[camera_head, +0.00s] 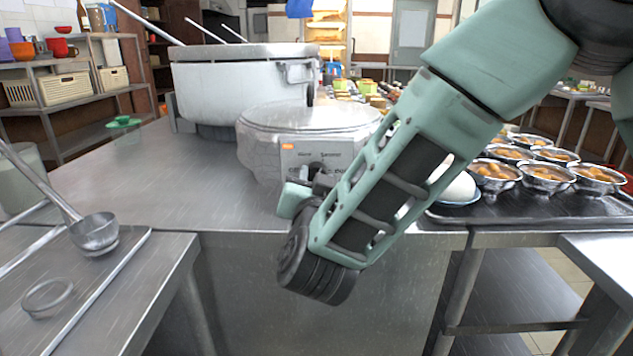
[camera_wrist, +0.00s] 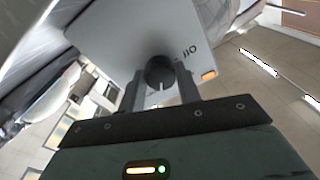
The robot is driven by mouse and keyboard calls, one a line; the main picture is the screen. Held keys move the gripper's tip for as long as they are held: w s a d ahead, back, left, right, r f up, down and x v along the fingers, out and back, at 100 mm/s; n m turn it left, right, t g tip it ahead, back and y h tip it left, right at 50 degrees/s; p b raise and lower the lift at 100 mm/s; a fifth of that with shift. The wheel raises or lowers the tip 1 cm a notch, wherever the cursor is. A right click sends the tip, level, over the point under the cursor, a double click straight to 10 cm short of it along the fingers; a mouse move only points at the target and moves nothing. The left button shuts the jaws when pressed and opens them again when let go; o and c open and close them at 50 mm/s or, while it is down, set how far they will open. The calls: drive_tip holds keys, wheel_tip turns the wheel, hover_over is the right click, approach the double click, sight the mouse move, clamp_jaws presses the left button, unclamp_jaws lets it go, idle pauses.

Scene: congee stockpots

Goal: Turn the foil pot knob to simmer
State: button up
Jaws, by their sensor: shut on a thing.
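The foil pot (camera_head: 262,128) is a wide pot with a silvery foil-like cover, on the steel counter in the head view. A pale control panel (camera_head: 343,150) is on its front, with small labels too blurred to read surely. In the wrist view the panel (camera_wrist: 120,42) is tilted, with an "Off" label and a lit orange lamp (camera_wrist: 208,75). My gripper (camera_wrist: 162,82) is shut on the round black knob (camera_wrist: 158,67), one finger on each side. A white pointer line shows on the knob, toward the bottom of that view. In the head view my gripper (camera_head: 312,180) partly hides the knob.
A larger steel pot (camera_head: 235,85) with long handles stands behind left. Bowls of food (camera_head: 545,175) sit on a dark tray at right, with a white rounded thing beside my arm. A ladle (camera_head: 95,232) and ring (camera_head: 47,295) are on the left front table.

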drive_tip(key=o, duration=1)
drive_tip(key=shift+c, duration=0.2)
drive_tip(key=s, duration=1.7)
drive_tip(key=shift+s+f, duration=0.25)
drive_tip(key=shift+f, duration=0.2)
drive_tip(key=shift+w+a, duration=0.1)
